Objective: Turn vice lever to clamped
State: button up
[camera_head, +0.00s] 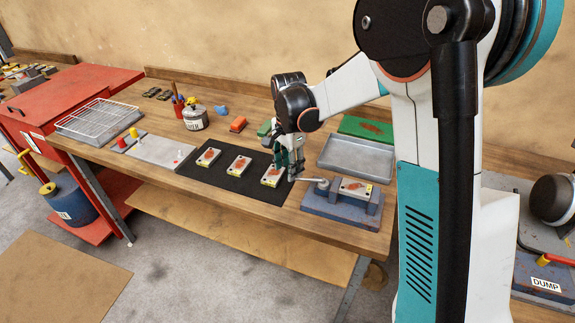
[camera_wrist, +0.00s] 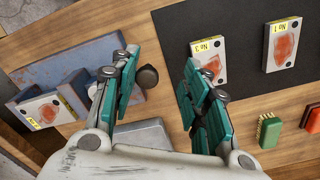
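The blue-grey vice (camera_head: 318,208) stands at the bench's front edge, right of the black mat. A metal plate (camera_head: 355,189) with a reddish patch and yellow label sits in it. The vice lever (camera_head: 308,181) points left toward the mat. My gripper (camera_head: 292,168) hangs just above the lever's end and partly hides it. In the wrist view the gripper (camera_wrist: 157,78) is open, fingers apart. The dark lever knob (camera_wrist: 148,76) shows between them, closer to the left finger, which hides much of the lever. Contact cannot be told. The vice (camera_wrist: 88,72) also shows there.
Several similar plates lie on the black mat (camera_head: 215,178), one plate (camera_wrist: 208,62) close to the right finger. A grey tray (camera_head: 355,158) stands behind the vice. A green brush (camera_wrist: 268,130) and an orange block (camera_head: 238,124) lie behind the mat.

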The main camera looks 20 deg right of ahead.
notch_tip(320, 180, up, 12)
dwell(0.5)
jog(key=s+d+r+n+t, duration=0.1)
jog(key=s+r+n+t, duration=0.15)
jog(key=s, duration=0.45)
jog(key=s+d+r+n+t, duration=0.15)
jog(key=s+n, duration=0.25)
jog(key=s, duration=0.4)
jog(key=s+f+n+t+b, duration=0.1)
jog(key=s+f+n+t, duration=0.2)
jog(key=s+n, duration=0.3)
jog(key=s, duration=0.5)
jog(key=shift+s+d+f+n, duration=0.15)
jog(key=shift+d+f+n, duration=0.1)
jog(key=shift+n, duration=0.1)
